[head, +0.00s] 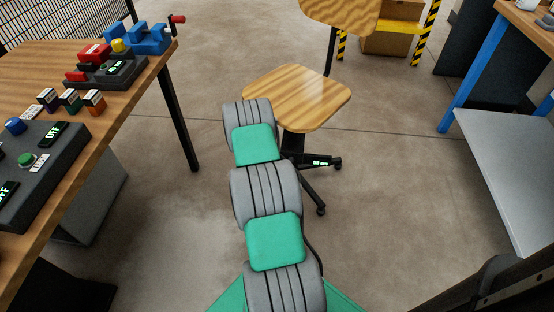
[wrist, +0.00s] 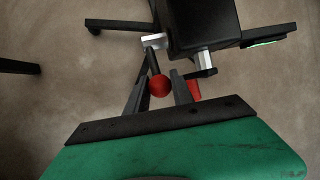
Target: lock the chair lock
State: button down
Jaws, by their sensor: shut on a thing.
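The chair has a wooden seat (head: 297,97), a wooden backrest at the top edge of the head view, and a black wheeled base. A green-lit display (head: 320,163) sits on one base leg; it also shows in the wrist view (wrist: 263,43). In the wrist view, a dark lever with a red ball knob (wrist: 159,87) reaches from a light metal fitting by the chair's black underside (wrist: 203,22). My gripper (wrist: 160,84) is shut on the red knob. A second red piece (wrist: 194,91) lies just right of the right finger. The head view hides my gripper behind my arm.
A wooden workbench (head: 150,62) on the left carries a blue vise (head: 148,38), switch boxes and small blocks. A blue-legged table with a grey lower shelf (head: 515,150) stands right. Boxes (head: 392,38) stand behind the chair.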

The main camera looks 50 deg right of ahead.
jog(key=shift+d+r, duration=0.1)
jog(key=c, duration=1.1)
grip_release()
jog(key=p+v, duration=0.2)
jog(key=v, duration=0.5)
jog(key=shift+a+r, duration=0.2)
jog(key=shift+r, duration=0.05)
